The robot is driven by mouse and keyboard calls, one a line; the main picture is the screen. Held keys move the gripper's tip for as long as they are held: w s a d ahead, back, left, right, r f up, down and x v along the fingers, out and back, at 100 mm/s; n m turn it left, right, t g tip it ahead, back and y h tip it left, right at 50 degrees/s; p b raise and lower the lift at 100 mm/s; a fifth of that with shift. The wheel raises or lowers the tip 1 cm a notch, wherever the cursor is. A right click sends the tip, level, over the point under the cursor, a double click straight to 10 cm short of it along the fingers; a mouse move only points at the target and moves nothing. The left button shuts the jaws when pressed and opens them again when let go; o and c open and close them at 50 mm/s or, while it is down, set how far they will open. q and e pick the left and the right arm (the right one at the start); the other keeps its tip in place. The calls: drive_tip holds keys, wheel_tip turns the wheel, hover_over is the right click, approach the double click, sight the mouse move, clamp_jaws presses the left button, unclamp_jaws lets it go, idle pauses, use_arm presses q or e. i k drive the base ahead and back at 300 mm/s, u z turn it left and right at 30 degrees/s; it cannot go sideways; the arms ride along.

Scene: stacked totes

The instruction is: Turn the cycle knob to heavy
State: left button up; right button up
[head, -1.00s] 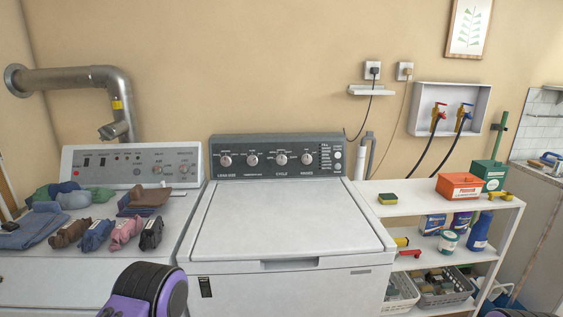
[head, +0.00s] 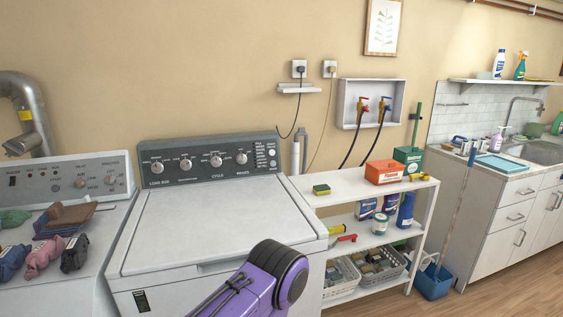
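The white top-loading washer (head: 222,222) stands at centre left with its lid closed. Its dark control panel (head: 206,147) runs along the back and carries a row of several round knobs. The cycle knob (head: 216,161) is the third from the left, above the word CYCLE. Its pointer and the small setting words around it are too small to read. A purple and black link of my arm rises from the bottom edge in front of the washer, well short of the panel. Neither of my grippers is in view.
A second machine (head: 68,180) with folded clothes on top stands at the left. A white shelf unit (head: 345,187) with bottles, boxes and baskets stands right of the washer. A sink counter (head: 510,185), a blue bucket (head: 434,282) and open wooden floor lie further right.

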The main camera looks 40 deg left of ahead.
sight(216, 161)
drive_tip(key=z, duration=0.1)
drive_tip(key=k, duration=0.65)
drive_tip(key=u, duration=1.1)
drive_tip(key=i, duration=0.25)
